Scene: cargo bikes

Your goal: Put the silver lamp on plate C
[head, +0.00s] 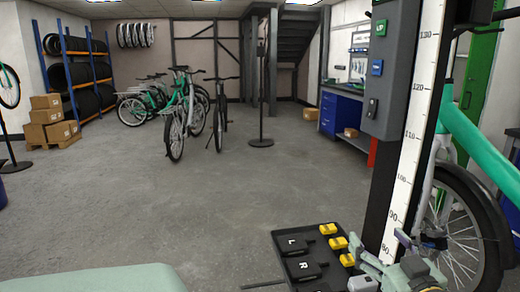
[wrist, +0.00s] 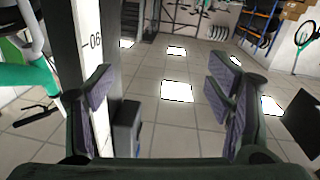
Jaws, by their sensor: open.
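No plate marked C can be made out. A small silver-grey piece (head: 363,284) sits at the tray's lower right, cut by the frame edge; I cannot tell if it is the silver lamp. In the wrist view my gripper (wrist: 160,88) is open, with nothing between its fingers.
Several yellow pieces (head: 338,243) line the tray's right side. A post with a white ruler (head: 410,140) and grey box (head: 390,70) rises beside it. A green bike (head: 475,145) stands at right. More bikes (head: 185,110) stand farther back; the middle floor is clear.

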